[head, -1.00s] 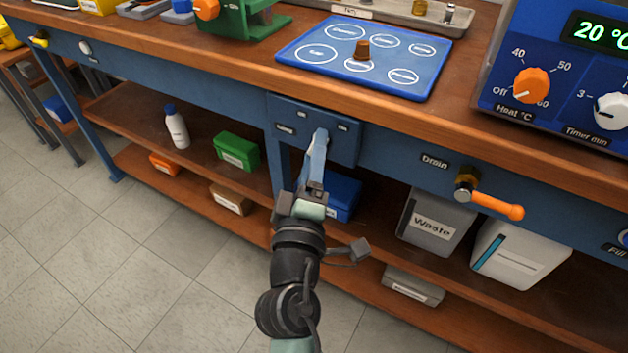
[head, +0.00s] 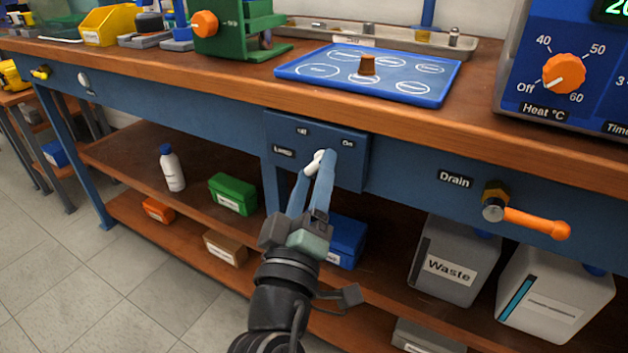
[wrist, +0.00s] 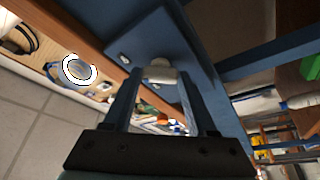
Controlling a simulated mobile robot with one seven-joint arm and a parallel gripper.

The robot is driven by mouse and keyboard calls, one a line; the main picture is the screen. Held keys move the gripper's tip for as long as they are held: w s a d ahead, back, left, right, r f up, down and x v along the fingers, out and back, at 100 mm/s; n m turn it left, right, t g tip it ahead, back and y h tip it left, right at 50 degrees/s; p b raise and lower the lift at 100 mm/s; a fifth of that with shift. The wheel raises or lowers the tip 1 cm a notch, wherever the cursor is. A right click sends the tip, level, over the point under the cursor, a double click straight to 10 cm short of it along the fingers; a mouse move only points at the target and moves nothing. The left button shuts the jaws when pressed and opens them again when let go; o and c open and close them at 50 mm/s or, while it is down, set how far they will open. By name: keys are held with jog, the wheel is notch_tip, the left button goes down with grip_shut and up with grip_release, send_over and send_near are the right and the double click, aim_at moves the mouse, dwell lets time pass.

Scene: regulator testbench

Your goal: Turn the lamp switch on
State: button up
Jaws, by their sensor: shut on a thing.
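The lamp switch (head: 317,158) is a small white knob on a blue panel (head: 352,175) under the bench's front edge. The panel carries a "Lamp" label, an "Off" mark at its upper left and an "On" mark at its upper right. My gripper (head: 322,164) reaches up from below, its two blue fingers shut on the knob. In the wrist view the knob (wrist: 160,72) sits between the fingertips. The fingers partly cover the knob in the head view, so I cannot tell exactly which mark it points to.
A drain valve with an orange handle (head: 535,222) sticks out to the right. A blue box (head: 346,241) and a waste container (head: 452,262) stand on the lower shelf beneath. A blue mat (head: 415,88) lies on the bench top above the panel. Open floor is at the left.

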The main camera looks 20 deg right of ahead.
jog(key=o, duration=1.4)
jog(key=shift+c, duration=0.2)
jog(key=v, duration=1.3)
jog(key=shift+b, duration=0.4)
jog(key=shift+d, duration=0.1)
jog(key=w+a+r+m+t+y+p, duration=0.2)
jog(key=a+r+t+y+p, duration=0.15)
jog(key=r, duration=1.15)
jog(key=w+a+r+m+t+y+p, duration=0.1)
jog(key=a+r+m+t+y+p, duration=0.2)
jog(key=r, duration=1.2)
jog(key=s+a+r+n+t+y+p, duration=0.1)
jog(key=s+r+t+y, duration=0.15)
jog(key=r, duration=0.35)
jog(key=s+a+r+n+t+y+p, duration=0.1)
jog(key=s+a+r+t+y, duration=0.15)
jog(key=r, duration=0.25)
notch_tip(320, 180, up, 37)
jog(key=g+p, duration=0.1)
jog(key=p, duration=3.6)
jog(key=shift+w+d, duration=0.35)
jog(key=shift+d, duration=0.05)
